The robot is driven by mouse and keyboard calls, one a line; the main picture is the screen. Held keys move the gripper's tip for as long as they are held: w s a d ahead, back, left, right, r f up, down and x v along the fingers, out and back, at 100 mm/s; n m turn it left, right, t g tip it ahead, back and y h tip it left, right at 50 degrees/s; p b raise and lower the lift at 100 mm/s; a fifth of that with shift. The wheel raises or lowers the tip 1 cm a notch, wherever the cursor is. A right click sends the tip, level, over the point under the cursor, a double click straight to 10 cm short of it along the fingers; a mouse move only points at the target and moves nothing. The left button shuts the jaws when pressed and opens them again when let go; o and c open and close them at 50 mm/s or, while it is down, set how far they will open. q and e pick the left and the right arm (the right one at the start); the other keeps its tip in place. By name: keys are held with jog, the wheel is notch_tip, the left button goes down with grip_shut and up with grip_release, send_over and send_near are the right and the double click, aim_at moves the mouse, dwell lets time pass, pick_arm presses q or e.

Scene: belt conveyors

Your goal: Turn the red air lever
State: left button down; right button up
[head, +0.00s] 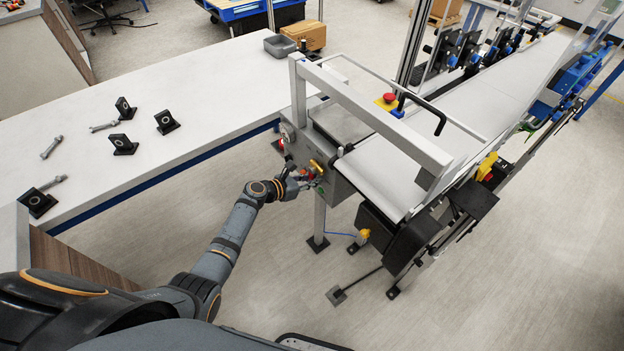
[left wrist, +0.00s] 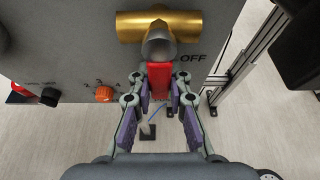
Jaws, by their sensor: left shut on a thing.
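The red air lever (left wrist: 159,80) shows in the left wrist view, hanging below a grey pivot on a brass valve body (left wrist: 158,25). The word OFF is printed to the right of the pivot. My left gripper (left wrist: 160,95) is shut on the red lever, with a finger on each side of it. In the head view my left gripper (head: 300,183) is at the front of the grey control panel (head: 338,190), by the brass valve. The lever is mostly hidden there by the gripper. My right gripper does not show.
The white bench (head: 210,95) holds black bearing blocks and bolts. The belt conveyor (head: 400,170) extends right. Open floor lies below the arm.

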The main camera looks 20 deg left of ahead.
pick_arm(q)
jog(key=c, duration=1.2)
grip_release()
jog(key=v, duration=1.2)
jog(key=s+a+f+m+g+y, duration=0.1)
jog(key=s+a+f+m+y, duration=0.15)
jog(key=s+f, duration=0.45)
jog(key=s+a+f+m+g+y, duration=0.2)
jog(key=s+a+f+m, duration=0.15)
jog(key=f, duration=0.65)
jog(key=s+a+f+m+g+y, duration=0.15)
jog(key=s+f+m, duration=0.25)
jog(key=f, duration=0.5)
jog(key=s+f+m+g+y, duration=0.1)
jog(key=s+f+m, duration=0.3)
jog(key=s, duration=0.5)
jog(key=s+d+f+m+g+y, duration=0.1)
jog(key=s+f+m+g, duration=0.1)
jog(key=s+f+m, duration=0.3)
jog(key=s+f+m+g+y, duration=0.1)
jog(key=s+f+m, duration=0.4)
jog(key=s+m, duration=0.5)
jog(key=shift+s+d+g, duration=0.15)
jog(key=shift+s+g, duration=0.1)
jog(key=shift+s, duration=0.9)
jog(key=shift+s+d+g, duration=0.15)
jog(key=shift+s+g, duration=0.05)
jog(key=shift+s, duration=0.95)
